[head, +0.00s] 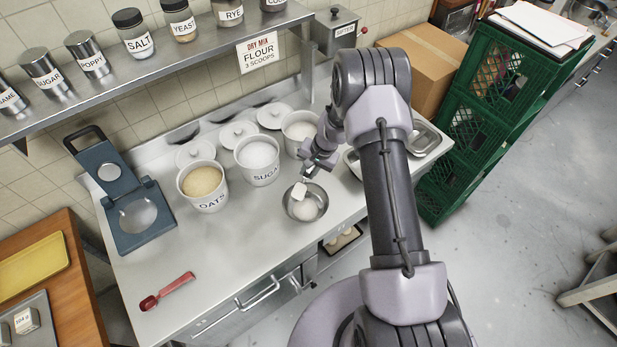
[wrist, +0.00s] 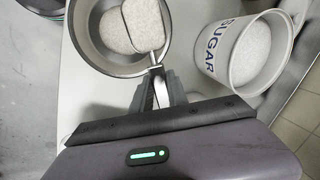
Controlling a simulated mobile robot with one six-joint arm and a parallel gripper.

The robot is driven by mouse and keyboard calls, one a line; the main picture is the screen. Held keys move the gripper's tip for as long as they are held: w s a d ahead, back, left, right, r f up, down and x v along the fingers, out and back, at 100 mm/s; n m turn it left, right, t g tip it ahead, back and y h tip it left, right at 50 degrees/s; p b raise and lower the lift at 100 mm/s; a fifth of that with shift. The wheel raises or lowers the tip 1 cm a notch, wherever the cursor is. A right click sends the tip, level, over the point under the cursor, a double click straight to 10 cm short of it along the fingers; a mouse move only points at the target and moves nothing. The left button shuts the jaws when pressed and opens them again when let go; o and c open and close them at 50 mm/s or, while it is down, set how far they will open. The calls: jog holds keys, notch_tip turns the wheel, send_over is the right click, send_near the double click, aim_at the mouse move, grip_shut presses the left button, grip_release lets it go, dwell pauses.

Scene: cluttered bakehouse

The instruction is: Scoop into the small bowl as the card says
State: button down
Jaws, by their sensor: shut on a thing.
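The card (head: 262,52) on the shelf edge reads "DRY MIX FLOUR 3 SCOOPS". The small metal bowl (head: 319,212) stands on the steel counter with a white powder mound (head: 305,210) in it. My gripper (head: 308,173) is shut on a scoop (head: 299,191), whose head is over the bowl. In the wrist view the scoop head (wrist: 144,22) overlaps the powder inside the bowl (wrist: 84,42); I cannot tell whether it is loaded or touching. Behind stand an oats tub (head: 206,204), a sugar tub (head: 262,176) and a white-filled tub (head: 300,128) whose label is hidden by my arm.
A blue hinged appliance (head: 120,195) stands at the counter's left. Tub lids (head: 238,134) lie behind the tubs. Metal pans (head: 427,139) are right of my arm, near green crates (head: 460,145). The front middle counter is clear.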

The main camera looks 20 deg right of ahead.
jog(key=b, duration=0.3)
jog(key=shift+d+f+t+y, duration=0.1)
jog(key=shift+f+t+y, duration=0.2)
jog(key=shift+y, duration=0.1)
jog(key=b, duration=0.5)
jog(key=shift+s+d+t+y, duration=0.1)
jog(key=shift+t+y, duration=0.3)
jog(key=t+y+b, duration=0.1)
jog(key=b, duration=0.3)
jog(key=t+y+b, duration=0.1)
jog(key=b, duration=0.3)
jog(key=shift+s+d+y, duration=0.15)
jog(key=shift+d+y, duration=0.05)
jog(key=shift+y, duration=0.1)
jog(key=b, duration=0.2)
jog(key=shift+y+b, duration=0.3)
jog(key=t+y+b, duration=0.1)
jog(key=b, duration=0.3)
jog(key=shift+s+d+f+b, duration=0.15)
jog(key=shift+b, duration=0.15)
jog(key=t+y+b, duration=0.1)
jog(key=b, duration=0.2)
jog(key=shift+f, duration=0.1)
